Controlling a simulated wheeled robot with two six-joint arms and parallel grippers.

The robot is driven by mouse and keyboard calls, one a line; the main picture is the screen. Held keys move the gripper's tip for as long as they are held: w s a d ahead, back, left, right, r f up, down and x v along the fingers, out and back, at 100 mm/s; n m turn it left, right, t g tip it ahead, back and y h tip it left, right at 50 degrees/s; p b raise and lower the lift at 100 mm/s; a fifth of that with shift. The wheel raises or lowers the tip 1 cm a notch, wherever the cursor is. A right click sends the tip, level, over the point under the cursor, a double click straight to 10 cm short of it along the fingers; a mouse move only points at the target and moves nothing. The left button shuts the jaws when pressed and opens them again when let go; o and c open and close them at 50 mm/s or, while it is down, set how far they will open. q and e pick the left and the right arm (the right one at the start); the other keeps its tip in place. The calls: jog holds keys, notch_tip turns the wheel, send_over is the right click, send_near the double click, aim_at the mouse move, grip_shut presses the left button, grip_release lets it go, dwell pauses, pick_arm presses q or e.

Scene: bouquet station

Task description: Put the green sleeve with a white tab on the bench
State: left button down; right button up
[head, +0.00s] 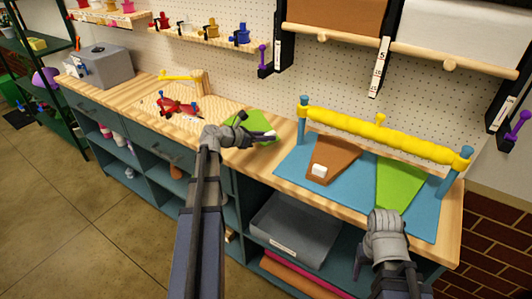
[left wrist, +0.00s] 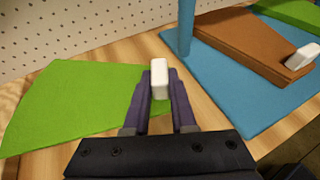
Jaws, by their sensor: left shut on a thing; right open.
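A green sleeve (head: 236,126) is on the wooden bench (head: 222,103), left of the blue mat. It also shows flat at the left of the left wrist view (left wrist: 75,100). My left gripper (head: 266,136) is shut on its white tab (left wrist: 160,75), which sits between the two fingertips. I cannot tell whether the sleeve rests fully on the bench or hangs just above it. My right gripper (head: 372,264) is open and empty in front of the mat's near edge. It covers the near end of a second green sleeve (head: 398,183).
The blue mat (head: 289,170) carries a brown sleeve (head: 333,155) with a white tab and a yellow roll (head: 380,134) on blue posts. Red clippers (head: 178,107) lie further left. A grey box (head: 100,64) stands at the bench's far end. A grey tray (head: 292,232) is on the shelf below.

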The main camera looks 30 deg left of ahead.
aim_at(267, 144)
pick_arm(q)
jog(key=shift+f, duration=0.2)
notch_tip(267, 144, down, 4)
jog(key=b, duration=0.3)
jog(key=shift+b, duration=0.4)
jog(key=shift+r, duration=0.2)
jog(key=shift+f, duration=0.15)
jog(key=c, duration=0.7)
grip_release()
jog(key=shift+c, duration=0.2)
jog(key=shift+r+p, duration=0.3)
jog(key=p+v, duration=0.4)
jog(key=v, duration=0.8)
jog(key=shift+f, duration=0.2)
